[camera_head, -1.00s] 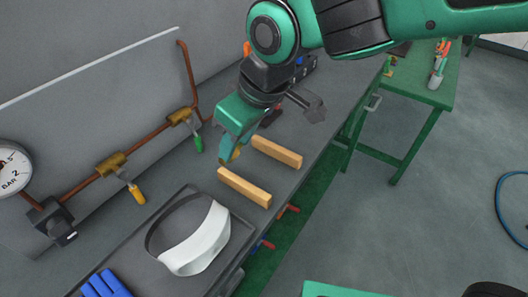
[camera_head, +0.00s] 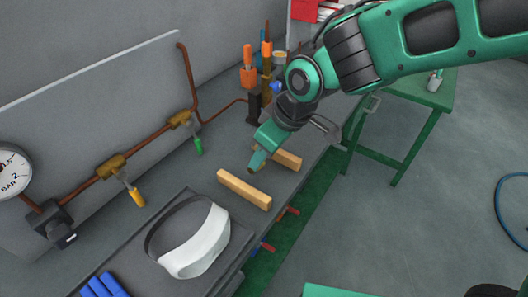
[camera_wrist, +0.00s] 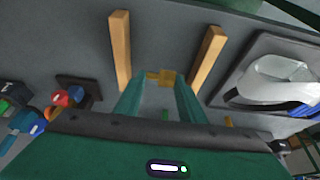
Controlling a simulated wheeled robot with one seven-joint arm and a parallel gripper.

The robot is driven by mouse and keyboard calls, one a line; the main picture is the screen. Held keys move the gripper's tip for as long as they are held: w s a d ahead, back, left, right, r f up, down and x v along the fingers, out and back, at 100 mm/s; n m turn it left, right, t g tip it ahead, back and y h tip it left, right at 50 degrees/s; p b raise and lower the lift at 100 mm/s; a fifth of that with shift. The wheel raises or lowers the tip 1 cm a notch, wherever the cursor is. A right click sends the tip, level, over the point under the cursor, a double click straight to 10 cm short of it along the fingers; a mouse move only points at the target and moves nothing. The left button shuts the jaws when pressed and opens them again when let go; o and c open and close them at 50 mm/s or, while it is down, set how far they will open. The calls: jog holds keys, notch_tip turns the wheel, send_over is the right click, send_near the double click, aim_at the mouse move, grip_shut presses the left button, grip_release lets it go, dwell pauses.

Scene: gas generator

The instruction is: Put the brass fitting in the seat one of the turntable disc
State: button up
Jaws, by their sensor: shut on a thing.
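The brass fitting (camera_wrist: 165,77) is held between the fingertips of my gripper (camera_wrist: 161,84) in the wrist view. It is a small yellow-brown piece with a stub pointing left. In the head view my gripper (camera_head: 257,162) points down over the bench, between two wooden bars. The fitting is at its tip there, too small to make out its shape. I cannot tell whether the fitting touches the bench. I cannot make out the turntable disc or its seat one in either view.
Two wooden bars, one near (camera_head: 244,189) and one far (camera_head: 287,160), flank the gripper. A tray (camera_head: 232,251) with a white visor (camera_head: 200,243) lies nearer. A copper pipe with brass valves (camera_head: 112,166) runs along the back. Orange-topped tools (camera_head: 249,77) stand behind the arm.

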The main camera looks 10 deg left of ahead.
jog(key=shift+f, duration=0.6)
jog(key=o, duration=1.2)
jog(key=shift+c, duration=0.2)
jog(key=v, duration=1.3)
jog(key=shift+r, duration=0.15)
jog(key=shift+a, duration=0.1)
